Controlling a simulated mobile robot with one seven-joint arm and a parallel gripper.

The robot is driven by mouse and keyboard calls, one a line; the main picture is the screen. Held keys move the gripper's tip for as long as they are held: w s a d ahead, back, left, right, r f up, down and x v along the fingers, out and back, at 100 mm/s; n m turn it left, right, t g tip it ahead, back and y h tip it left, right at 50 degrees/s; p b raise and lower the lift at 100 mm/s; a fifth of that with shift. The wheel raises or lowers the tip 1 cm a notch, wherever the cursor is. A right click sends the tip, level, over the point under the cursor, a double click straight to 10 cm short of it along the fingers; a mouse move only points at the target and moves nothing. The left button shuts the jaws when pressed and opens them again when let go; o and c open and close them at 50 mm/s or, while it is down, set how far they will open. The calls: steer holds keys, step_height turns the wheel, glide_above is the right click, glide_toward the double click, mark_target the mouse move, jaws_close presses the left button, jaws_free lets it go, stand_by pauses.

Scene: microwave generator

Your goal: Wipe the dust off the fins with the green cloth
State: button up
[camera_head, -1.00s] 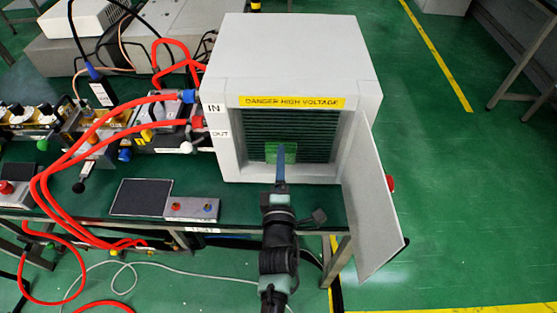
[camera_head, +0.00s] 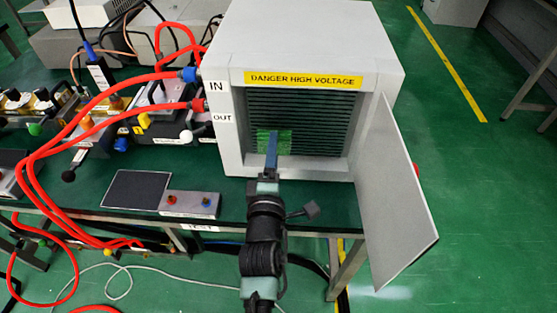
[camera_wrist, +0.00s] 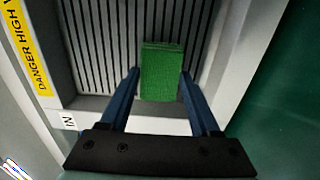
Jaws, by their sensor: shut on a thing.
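The green cloth (camera_wrist: 160,72) is a folded pad between the two blue fingers of my gripper (camera_wrist: 160,82). In the head view the cloth (camera_head: 272,141) shows at the lower left of the cabinet opening, in front of the dark horizontal fins (camera_head: 310,120). My gripper (camera_head: 271,150) is shut on the cloth and reaches into the opening from the front. The fins also show behind the cloth in the wrist view (camera_wrist: 110,40). I cannot tell whether the cloth touches them. No dust can be made out clearly at this size.
The grey cabinet (camera_head: 300,40) carries a yellow danger label (camera_head: 303,80). Its door (camera_head: 393,195) hangs open on the right, close to my arm. Red hoses (camera_head: 110,82) run to the cabinet's left side. A dark panel (camera_head: 137,188) and a small button box (camera_head: 190,204) lie at front left.

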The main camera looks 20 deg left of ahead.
steer(key=shift+s+a+r, duration=0.1)
steer(key=shift+a+r, duration=0.2)
steer(key=shift+a, duration=0.4)
steer(key=v, duration=0.6)
steer(key=shift+d+f, duration=0.2)
steer(key=shift+f, duration=0.05)
steer(key=shift+v, duration=1.45)
